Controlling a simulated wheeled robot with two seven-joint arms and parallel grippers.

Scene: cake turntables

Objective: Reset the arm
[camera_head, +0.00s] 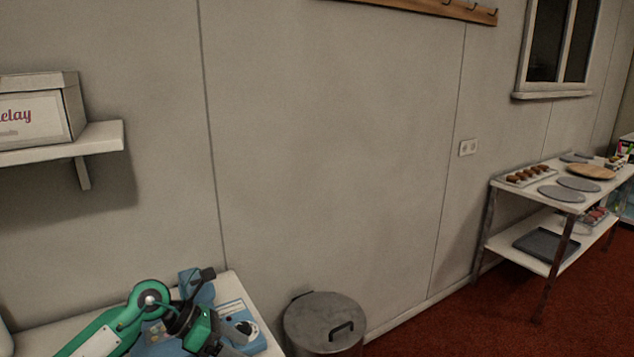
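My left arm, green and white, comes in at the bottom left over a white surface. Its gripper (236,342) is at the bottom edge of the picture, above or beside a light blue item. Dark grey finger parts show there, but they are partly cut off and I cannot tell how far apart they are. I see nothing clearly held in it. My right arm and gripper are not in view.
A white surface (50,336) with a blue item (232,309) lies under my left arm. A lidded metal bin (325,322) stands beside it. A two-tier table (520,205) with discs and baked goods stands at right. A wall shelf (98,137) holds a box (38,115).

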